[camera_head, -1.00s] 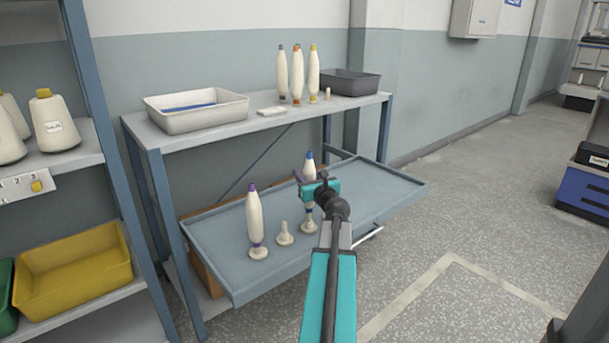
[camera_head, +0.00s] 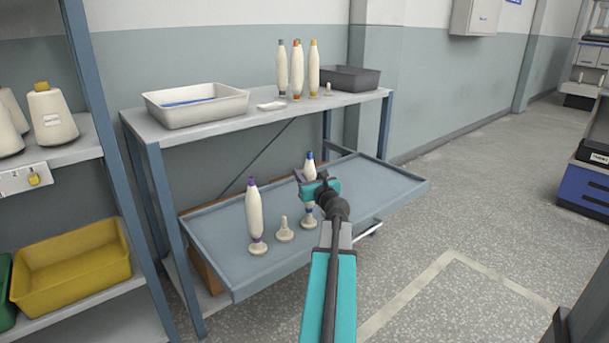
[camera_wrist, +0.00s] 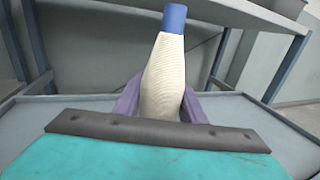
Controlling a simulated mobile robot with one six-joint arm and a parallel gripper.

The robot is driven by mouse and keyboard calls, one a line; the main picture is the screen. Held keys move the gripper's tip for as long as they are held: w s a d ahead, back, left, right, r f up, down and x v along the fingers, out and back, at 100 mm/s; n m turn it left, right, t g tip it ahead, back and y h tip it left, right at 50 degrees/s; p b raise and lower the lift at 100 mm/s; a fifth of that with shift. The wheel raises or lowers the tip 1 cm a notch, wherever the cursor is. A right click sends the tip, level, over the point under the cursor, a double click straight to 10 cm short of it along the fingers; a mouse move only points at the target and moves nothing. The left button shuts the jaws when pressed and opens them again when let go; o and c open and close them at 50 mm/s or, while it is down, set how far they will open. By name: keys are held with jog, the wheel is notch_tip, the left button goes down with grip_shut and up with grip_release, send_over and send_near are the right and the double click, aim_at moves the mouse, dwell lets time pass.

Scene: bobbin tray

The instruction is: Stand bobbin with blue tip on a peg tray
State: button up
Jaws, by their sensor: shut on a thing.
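My gripper (camera_head: 312,188) is shut around the body of this bobbin. In the wrist view the blue tip (camera_wrist: 174,18) points up and the pale body (camera_wrist: 163,75) sits between the two purple fingers. A bobbin with a purple tip (camera_head: 254,215) stands on a peg at the left of the tray. A bare peg (camera_head: 285,230) stands between the two bobbins.
The upper shelf holds a white bin (camera_head: 197,112), several bobbins (camera_head: 297,72), a small bare peg (camera_head: 328,89) and a dark grey bin (camera_head: 350,80). A rack with a yellow bin (camera_head: 70,270) stands at the left. The tray's right part is clear.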

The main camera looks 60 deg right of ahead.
jog(key=shift+f+b, duration=0.85)
jog(key=shift+f, duration=0.25)
jog(key=o, duration=1.2)
jog(key=shift+s+a, duration=0.1)
jog(key=b+v, duration=0.7)
jog(key=v, duration=0.4)
jog(key=shift+f, duration=0.1)
jog(key=b+v, duration=0.2)
jog(key=b, duration=0.6)
jog(key=shift+s+b, duration=0.1)
jog(key=shift+b, duration=0.2)
jog(key=shift+s+a+b, duration=0.2)
jog(key=shift+b, duration=0.15)
dwell(1.0)
